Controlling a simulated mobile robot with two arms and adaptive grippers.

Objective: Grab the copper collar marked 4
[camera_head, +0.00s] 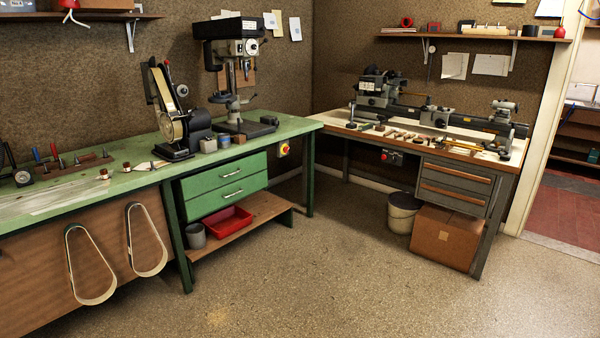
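A small reddish-brown piece (103,174) sits on the green bench at the left. A second small reddish piece (126,166) sits just to its right. Either may be a copper collar, but they are too small here to read any mark, so I cannot tell whether one bears a 4. Neither of my grippers shows in the head view.
The green bench (60,193) carries a belt sander (172,120) and a drill press (240,75). Two belts (146,240) hang on its front. A lathe (400,100) stands on the right bench. A cardboard box (445,238) and bucket (403,215) stand below. The middle floor is clear.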

